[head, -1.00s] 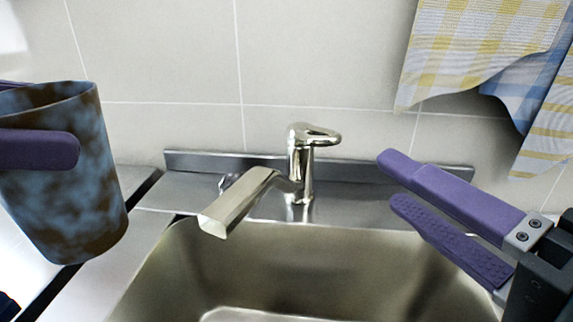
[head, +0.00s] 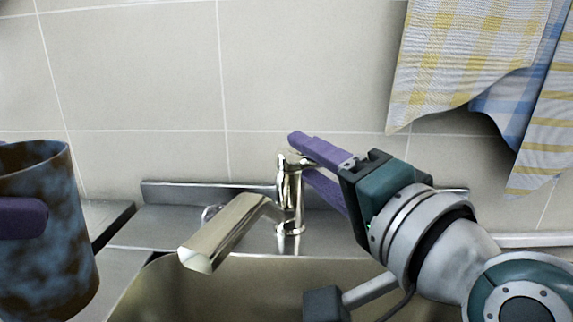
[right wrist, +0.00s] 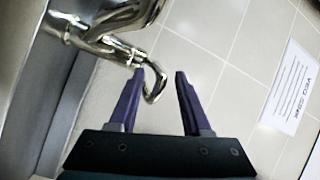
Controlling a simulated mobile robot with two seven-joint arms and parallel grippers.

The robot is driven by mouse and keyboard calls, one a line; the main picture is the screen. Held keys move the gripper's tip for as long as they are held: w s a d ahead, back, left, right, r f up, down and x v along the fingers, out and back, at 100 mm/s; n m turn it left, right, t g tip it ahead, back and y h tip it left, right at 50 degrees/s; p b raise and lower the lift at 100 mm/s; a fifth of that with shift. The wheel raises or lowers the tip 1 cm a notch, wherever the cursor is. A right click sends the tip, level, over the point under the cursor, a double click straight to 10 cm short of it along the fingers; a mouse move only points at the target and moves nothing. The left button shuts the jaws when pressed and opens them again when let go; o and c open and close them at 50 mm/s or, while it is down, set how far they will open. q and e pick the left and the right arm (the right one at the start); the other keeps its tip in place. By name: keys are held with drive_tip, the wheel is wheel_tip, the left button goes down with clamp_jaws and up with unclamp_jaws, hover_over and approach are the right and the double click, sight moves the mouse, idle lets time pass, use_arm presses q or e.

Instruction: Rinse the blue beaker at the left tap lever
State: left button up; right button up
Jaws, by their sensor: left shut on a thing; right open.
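The blue beaker (head: 45,240), mottled with brown stains, is at the left edge of the head view, upright and partly cut off. My left gripper (head: 22,218) is shut on it, one purple finger showing across its side. The chrome tap (head: 290,208) stands behind the sink, its square spout (head: 225,235) pointing to the front left. No water shows. My right gripper (head: 303,158) is open at the tap lever (head: 288,161). In the right wrist view, the lever's hooked end (right wrist: 155,86) lies between the open fingers (right wrist: 160,74), nearer the left finger.
The steel sink basin (head: 200,285) lies below the spout, left of my right arm. A checked cloth (head: 455,70) hangs on the tiled wall at upper right. In the right wrist view a printed notice (right wrist: 290,88) is on the wall.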

drive_tip(key=shift+w+a, duration=0.15)
drive_tip(key=shift+w, duration=0.05)
clamp_jaws()
idle(0.3)
drive_tip(key=shift+r, duration=0.15)
idle(0.9)
